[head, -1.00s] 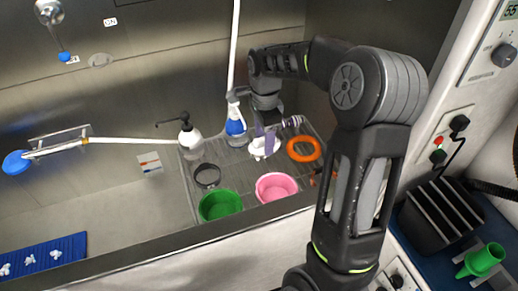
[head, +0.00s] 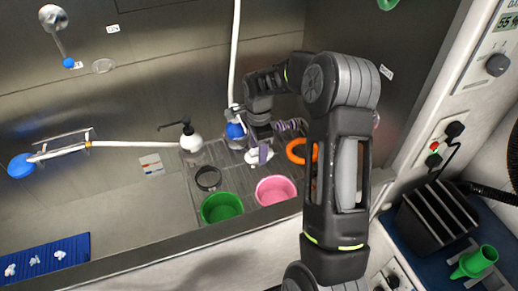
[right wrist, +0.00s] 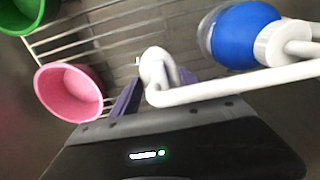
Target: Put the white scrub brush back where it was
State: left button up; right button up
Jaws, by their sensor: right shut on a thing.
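The white scrub brush (head: 254,159) is between the purple fingers of my right gripper (head: 262,154), which is shut on it. In the head view it is low over the wire rack (head: 236,178), behind the pink bowl. I cannot tell whether it touches the rack. In the right wrist view, a white rounded part (right wrist: 154,66) shows between the fingertips, and a bent white piece runs right from there. The fingers and wrist hide part of the brush. My left gripper is not in view.
A blue bottle (head: 235,131) stands close left of my right gripper. An orange ring (head: 296,150) is to its right, a pink bowl (head: 276,190) and green bowl (head: 222,207) in front.

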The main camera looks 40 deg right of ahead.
jog(key=shift+f, duration=0.45)
jog(key=shift+s+f, duration=0.1)
jog(key=shift+f, duration=0.15)
jog(key=o, duration=1.6)
jog(key=shift+r, duration=0.1)
jog(key=shift+r, duration=0.35)
notch_tip(320, 180, up, 11)
jog(key=b, duration=0.1)
jog(key=shift+r+b, duration=0.2)
jog(key=shift+b, duration=0.1)
